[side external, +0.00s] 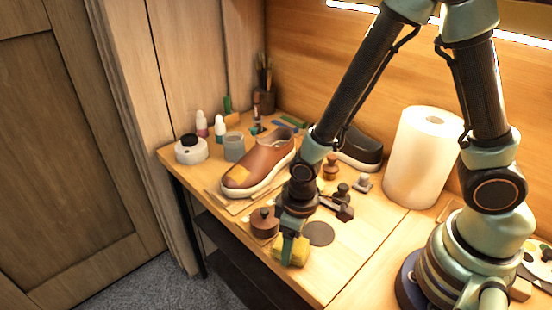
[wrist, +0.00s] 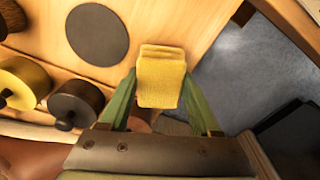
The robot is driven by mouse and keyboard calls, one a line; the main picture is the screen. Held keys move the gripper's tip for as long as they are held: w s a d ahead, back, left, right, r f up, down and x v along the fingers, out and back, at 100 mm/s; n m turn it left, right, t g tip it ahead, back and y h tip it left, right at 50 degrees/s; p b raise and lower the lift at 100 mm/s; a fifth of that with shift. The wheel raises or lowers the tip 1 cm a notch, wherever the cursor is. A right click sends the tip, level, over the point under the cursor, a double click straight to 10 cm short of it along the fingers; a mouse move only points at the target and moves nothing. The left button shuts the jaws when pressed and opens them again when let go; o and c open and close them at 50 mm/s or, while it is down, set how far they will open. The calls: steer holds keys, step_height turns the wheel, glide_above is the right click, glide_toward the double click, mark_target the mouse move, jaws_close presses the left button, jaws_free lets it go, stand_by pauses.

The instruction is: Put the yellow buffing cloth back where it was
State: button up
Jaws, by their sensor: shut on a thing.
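The yellow buffing cloth (side external: 297,252) is a small folded pad near the table's front edge. In the wrist view the cloth (wrist: 161,80) sits between the two green fingers, its folded layers showing at the far end. My gripper (side external: 287,251) is shut on it, pointing down; the gripper also shows in the wrist view (wrist: 160,100). I cannot tell whether the cloth touches the table. A flat dark round disc (side external: 318,233) lies just right of the cloth and also shows in the wrist view (wrist: 97,34).
A brown shoe (side external: 262,165) with a yellowish patch on its toe stands behind. A dark lidded jar (side external: 264,222) is close left of my gripper. Small brushes (side external: 342,200), a black shoe (side external: 360,150) and a white paper roll (side external: 424,160) stand behind and right. The front right tabletop is clear.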

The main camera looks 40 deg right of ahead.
mark_target(296, 244)
steer(key=shift+f, duration=0.15)
steer(key=o, duration=1.3)
step_height(296, 244, up, 12)
steer(key=w+d+r+m+t, duration=0.1)
steer(key=d+r+m+t, duration=0.3)
steer(key=d+r, duration=0.8)
steer(key=shift+d+r+t, duration=0.4)
steer(key=shift+d, duration=0.15)
